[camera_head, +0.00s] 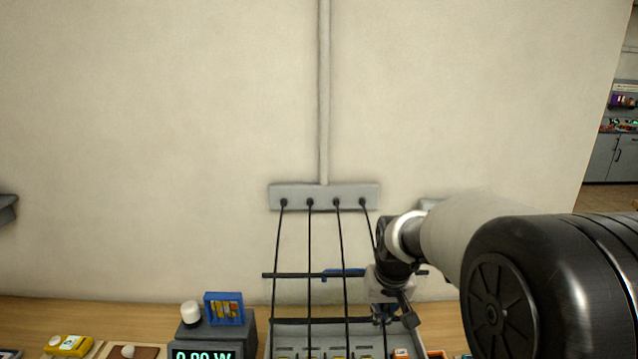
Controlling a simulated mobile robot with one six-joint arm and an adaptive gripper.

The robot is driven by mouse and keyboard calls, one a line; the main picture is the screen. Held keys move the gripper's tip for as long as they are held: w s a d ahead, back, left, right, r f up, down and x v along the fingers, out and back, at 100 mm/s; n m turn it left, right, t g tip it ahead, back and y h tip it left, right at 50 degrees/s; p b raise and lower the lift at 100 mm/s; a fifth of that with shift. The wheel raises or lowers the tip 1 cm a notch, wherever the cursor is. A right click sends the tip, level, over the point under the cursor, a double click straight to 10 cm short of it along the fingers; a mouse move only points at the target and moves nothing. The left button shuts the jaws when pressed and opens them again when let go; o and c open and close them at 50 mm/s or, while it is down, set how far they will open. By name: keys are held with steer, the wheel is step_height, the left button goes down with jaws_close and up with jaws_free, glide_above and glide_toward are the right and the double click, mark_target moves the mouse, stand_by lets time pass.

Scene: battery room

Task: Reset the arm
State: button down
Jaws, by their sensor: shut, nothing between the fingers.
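My gripper (384,315) points down over the right part of a grey tray-like rack (262,348) on the wooden bench. It is small and partly dark in the picture, and it is shut with nothing seen in it. My arm comes in from the right edge and hides part of the bench and wall behind it. Several black cables (310,245) hang from a grey wall strip (300,197) down to the rack, and the rightmost one passes close to my gripper. The lower part of the rack is cut off by the frame.
A dark box with a green display (205,354) stands left of the rack, with a white knob (191,312) and a blue-framed item (224,308) on top. A yellow device (70,346) lies at far left. A dark bar (300,275) crosses the cables.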

steer(key=s+r+t+b, duration=0.1)
steer(key=s+r+b, duration=0.2)
steer(key=s, duration=2.7)
steer(key=shift+s+r, duration=0.25)
steer(key=shift+r, duration=0.45)
steer(key=shift+d, duration=0.2)
